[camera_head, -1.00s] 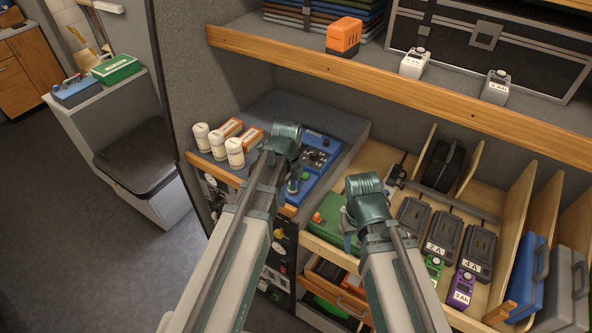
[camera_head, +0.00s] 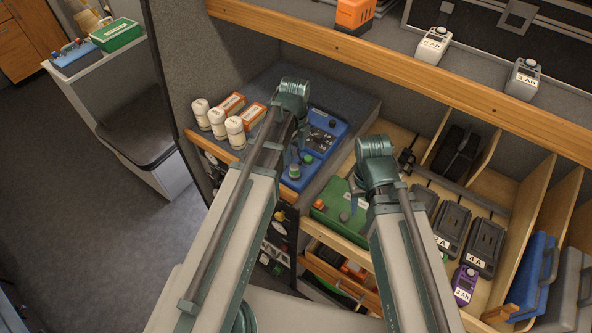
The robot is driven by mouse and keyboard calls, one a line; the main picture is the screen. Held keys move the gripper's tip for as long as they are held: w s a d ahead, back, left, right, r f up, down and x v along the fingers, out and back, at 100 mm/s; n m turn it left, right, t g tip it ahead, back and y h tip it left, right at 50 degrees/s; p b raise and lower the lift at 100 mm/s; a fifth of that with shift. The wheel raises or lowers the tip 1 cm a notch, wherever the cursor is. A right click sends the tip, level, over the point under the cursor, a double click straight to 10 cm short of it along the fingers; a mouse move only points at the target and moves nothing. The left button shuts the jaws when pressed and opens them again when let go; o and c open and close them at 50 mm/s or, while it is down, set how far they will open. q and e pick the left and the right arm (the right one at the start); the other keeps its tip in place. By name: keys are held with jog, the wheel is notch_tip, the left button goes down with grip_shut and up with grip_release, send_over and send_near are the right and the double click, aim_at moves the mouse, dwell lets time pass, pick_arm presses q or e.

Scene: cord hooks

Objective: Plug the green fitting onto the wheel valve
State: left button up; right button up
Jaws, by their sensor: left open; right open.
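A blue tray-like unit (camera_head: 328,136) with dark knobs lies on the grey counter. A small green-topped piece (camera_head: 307,160) stands on its near end; it may be the green fitting, but it is too small to be sure. My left gripper (camera_head: 296,168) points down at that near end, beside the green piece, open, its fingertips partly lost against the blue. My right gripper (camera_head: 354,200) hangs open over a green case (camera_head: 330,206) with orange and grey knobs. I cannot single out the wheel valve; a dark front panel (camera_head: 276,240) with several small fittings is partly behind my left arm.
Several white bottles (camera_head: 235,132) and orange-white boxes (camera_head: 252,116) stand left of my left gripper. A wooden-edged shelf (camera_head: 400,75) spans above. Chargers (camera_head: 486,246) and a purple battery (camera_head: 465,284) lie right of my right arm. A drawer (camera_head: 340,285) is below.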

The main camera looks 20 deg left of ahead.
aim_at(295, 167)
pick_arm(q)
notch_tip(295, 167, down, 9)
jog(key=b, duration=0.8)
jog(key=shift+b, duration=0.4)
jog(key=shift+r, duration=0.1)
grip_shut()
dwell(0.4)
jog(key=shift+r, duration=0.15)
jog(key=shift+r+p, duration=2.9)
jog(key=shift+p, duration=0.2)
jog(key=shift+f, duration=0.1)
